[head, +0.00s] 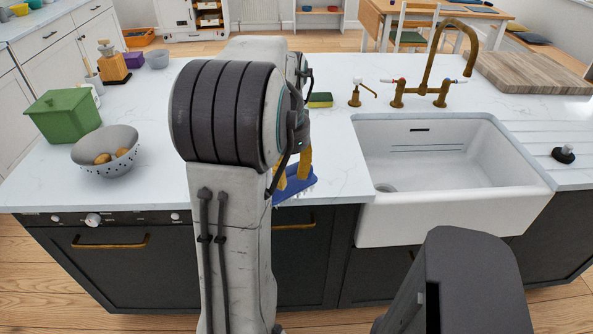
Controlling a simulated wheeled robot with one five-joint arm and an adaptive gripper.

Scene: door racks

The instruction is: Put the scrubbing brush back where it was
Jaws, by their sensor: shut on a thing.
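A blue scrubbing brush (297,189) with bristles on its lower side shows just right of my arm, by the front edge of the counter. My gripper (292,177) has yellow fingers and is shut on the brush. The arm hides much of the gripper and the left part of the brush. I cannot tell whether the brush touches the counter.
The white sink (455,226) lies right of the brush, with a brass tap (437,75) behind it. A sponge (320,100) lies behind the gripper. A colander (107,151) and green box (63,116) stand left. A dark stopper-like object (563,154) sits far right.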

